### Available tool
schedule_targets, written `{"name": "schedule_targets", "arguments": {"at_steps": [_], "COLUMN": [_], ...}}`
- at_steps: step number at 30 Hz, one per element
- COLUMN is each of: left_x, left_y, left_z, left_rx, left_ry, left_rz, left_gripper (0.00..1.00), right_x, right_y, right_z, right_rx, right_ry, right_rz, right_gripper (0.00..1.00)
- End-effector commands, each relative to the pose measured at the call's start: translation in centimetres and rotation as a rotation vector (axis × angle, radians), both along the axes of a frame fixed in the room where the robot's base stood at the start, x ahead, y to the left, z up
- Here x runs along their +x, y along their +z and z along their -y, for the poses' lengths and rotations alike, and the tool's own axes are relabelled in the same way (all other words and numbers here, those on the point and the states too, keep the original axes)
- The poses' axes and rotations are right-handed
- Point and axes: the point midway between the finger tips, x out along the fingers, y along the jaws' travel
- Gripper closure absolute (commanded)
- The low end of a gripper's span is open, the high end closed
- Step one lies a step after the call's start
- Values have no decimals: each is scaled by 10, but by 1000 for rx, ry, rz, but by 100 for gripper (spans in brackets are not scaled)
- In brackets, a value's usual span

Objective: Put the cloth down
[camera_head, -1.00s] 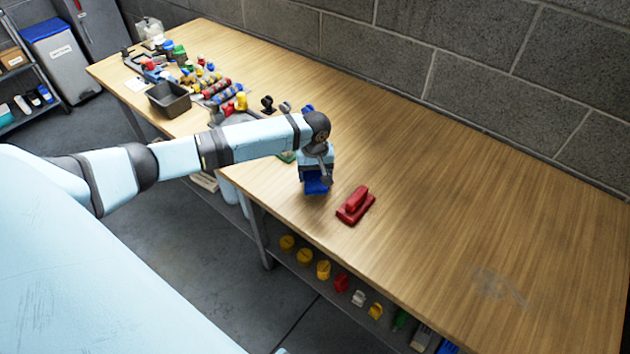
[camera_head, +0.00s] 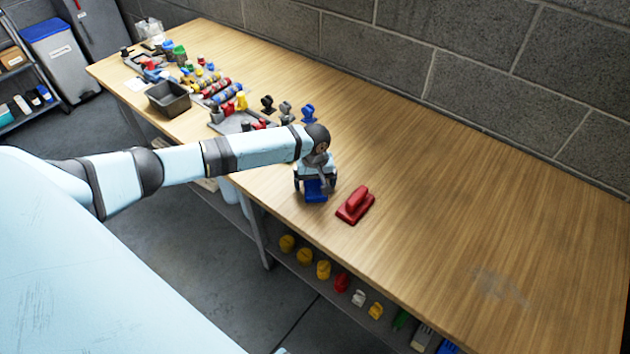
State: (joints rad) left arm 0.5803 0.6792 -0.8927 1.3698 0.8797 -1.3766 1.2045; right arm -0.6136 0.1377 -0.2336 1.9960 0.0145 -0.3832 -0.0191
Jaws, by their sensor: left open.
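My left gripper (camera_head: 316,188) points down over the front part of the table, just left of a red block with a raised handle (camera_head: 355,204). It is open. A small blue thing (camera_head: 316,195) shows at its fingers, low at the table top. Whether this is the cloth, and whether the fingers touch it, I cannot tell, because the wrist hides much of it. No other cloth is plain in view. My right gripper is not in view.
The wooden table (camera_head: 450,200) has a grey smudge (camera_head: 500,287) at the right. A dark bin (camera_head: 168,98) and several coloured parts crowd its left end. Knobs stand on a shelf below (camera_head: 323,270). A block wall is behind.

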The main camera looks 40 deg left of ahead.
Motion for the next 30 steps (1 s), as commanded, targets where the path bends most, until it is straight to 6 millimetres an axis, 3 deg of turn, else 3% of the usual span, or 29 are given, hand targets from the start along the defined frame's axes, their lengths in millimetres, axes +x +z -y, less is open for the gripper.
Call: {"name": "schedule_targets", "arguments": {"at_steps": [5, 18, 24, 30], "left_x": [1, 1, 1, 0], "left_y": [17, 104, 121, 123], "left_z": [-1, 0, 0, 0], "left_rx": [0, 0, 0, -1], "left_ry": [0, -1, 0, 0], "left_rz": [3, 3, 1, 1], "left_gripper": [6, 6, 6, 6], "right_x": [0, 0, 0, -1], "right_y": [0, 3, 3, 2], "right_z": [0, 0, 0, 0], "right_rx": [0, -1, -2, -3], "right_ry": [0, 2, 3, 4], "right_rz": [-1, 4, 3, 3], "right_gripper": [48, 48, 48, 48]}}
